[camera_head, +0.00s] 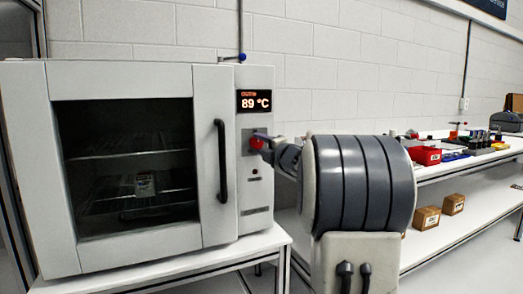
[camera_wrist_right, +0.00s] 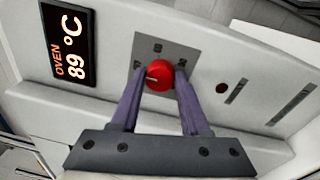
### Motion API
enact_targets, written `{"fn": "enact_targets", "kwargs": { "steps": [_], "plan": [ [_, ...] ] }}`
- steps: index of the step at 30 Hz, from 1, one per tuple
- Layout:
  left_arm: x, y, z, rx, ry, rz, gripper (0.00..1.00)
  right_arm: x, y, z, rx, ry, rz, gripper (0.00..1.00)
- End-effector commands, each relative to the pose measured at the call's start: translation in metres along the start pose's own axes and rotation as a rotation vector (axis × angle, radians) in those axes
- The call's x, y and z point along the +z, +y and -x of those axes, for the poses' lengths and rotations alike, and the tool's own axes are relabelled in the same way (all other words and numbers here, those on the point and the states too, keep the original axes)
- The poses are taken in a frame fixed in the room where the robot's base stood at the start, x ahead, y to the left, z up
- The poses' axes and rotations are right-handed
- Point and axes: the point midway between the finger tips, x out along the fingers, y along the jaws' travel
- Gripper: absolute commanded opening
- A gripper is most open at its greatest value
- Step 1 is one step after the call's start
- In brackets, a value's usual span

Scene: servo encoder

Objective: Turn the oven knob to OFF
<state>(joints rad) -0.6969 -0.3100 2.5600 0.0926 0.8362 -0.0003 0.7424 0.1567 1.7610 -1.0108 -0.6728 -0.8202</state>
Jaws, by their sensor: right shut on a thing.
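The oven (camera_head: 218,75) is a white cabinet with a dark glass door on the left of the head view. Its display (camera_head: 254,101) reads 89 °C. The red knob (camera_wrist_right: 159,75) sits on a grey plate on the control panel and has a pale pointer line. It also shows partly in the head view (camera_head: 257,142). My right gripper (camera_wrist_right: 158,78) has its two purple fingers on either side of the knob, shut on it. Small marks on the plate around the knob are too small to read. My left gripper is not in view.
The oven stands on a white table (camera_head: 190,268); its vertical black door handle (camera_head: 221,160) is just left of the panel. A small object (camera_head: 145,184) sits on a rack inside.

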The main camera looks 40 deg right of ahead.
Motion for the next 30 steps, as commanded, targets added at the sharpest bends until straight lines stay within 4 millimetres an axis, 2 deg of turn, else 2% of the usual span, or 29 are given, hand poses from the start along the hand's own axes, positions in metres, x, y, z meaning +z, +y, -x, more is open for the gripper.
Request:
{"fn": "enact_targets", "kwargs": {
  "steps": [18,19,21,30],
  "plan": [
    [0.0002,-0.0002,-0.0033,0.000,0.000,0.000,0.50,-0.0011,-0.0012,-0.0001,-0.004,0.005,0.044,0.00],
    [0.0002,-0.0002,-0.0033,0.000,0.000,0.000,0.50,-0.0011,-0.0012,-0.0001,-0.004,0.005,0.044,0.53],
    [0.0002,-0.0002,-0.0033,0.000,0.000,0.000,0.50,-0.0010,-0.0011,-0.0001,-0.004,0.005,0.044,0.75],
    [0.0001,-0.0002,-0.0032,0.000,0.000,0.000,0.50,0.0000,-0.0003,0.0006,-0.003,0.003,0.042,0.75]
  ]
}}
